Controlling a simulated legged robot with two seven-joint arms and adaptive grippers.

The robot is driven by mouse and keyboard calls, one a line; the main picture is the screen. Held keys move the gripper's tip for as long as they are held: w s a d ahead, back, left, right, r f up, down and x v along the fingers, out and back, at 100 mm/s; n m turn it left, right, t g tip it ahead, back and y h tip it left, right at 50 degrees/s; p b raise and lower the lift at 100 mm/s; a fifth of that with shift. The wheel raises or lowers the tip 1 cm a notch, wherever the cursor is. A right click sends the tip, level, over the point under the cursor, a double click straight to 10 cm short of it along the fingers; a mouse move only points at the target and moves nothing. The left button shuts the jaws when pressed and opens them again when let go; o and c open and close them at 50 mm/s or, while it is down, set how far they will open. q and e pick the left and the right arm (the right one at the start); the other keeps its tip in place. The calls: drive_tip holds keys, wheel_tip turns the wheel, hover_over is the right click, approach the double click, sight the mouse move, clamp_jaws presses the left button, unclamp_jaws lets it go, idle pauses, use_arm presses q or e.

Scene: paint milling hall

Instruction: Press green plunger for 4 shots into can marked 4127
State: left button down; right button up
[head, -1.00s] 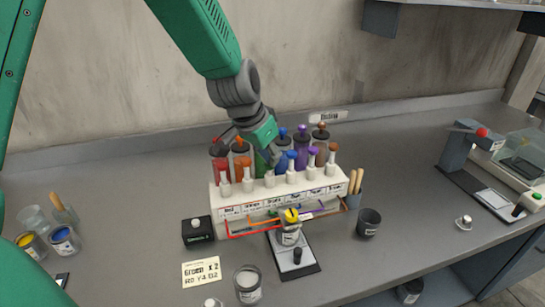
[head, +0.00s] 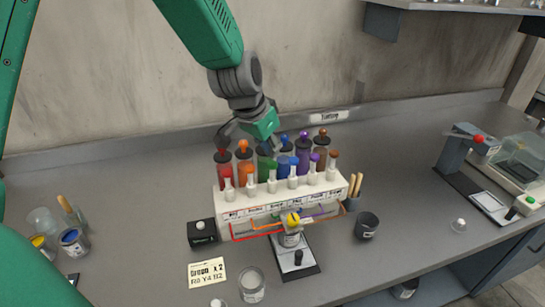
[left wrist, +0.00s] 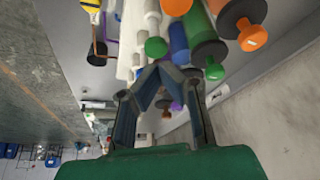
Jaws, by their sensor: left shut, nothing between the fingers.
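The dispenser (head: 285,203) is a white rack with coloured plungers along its front and coloured canisters behind. The green plunger (head: 271,174) is third from the left; a green knob (left wrist: 156,47) shows just beyond my fingertips in the left wrist view. My left gripper (left wrist: 162,72) is shut and empty, above the rack near the green and blue canisters; in the head view its fingertips are hard to make out.
A dark cup (head: 367,224) and a glass jar (head: 251,284) stand near the rack.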

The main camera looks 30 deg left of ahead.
sight(271, 163)
use_arm(q)
drive_tip(key=shift+f, duration=0.2)
idle(0.4)
drive_tip(key=shift+f+b, duration=1.05)
drive_tip(key=shift+f, duration=0.85)
drive_tip(key=shift+r, duration=0.15)
wheel_tip(271, 163, up, 4)
drive_tip(key=p, duration=0.4)
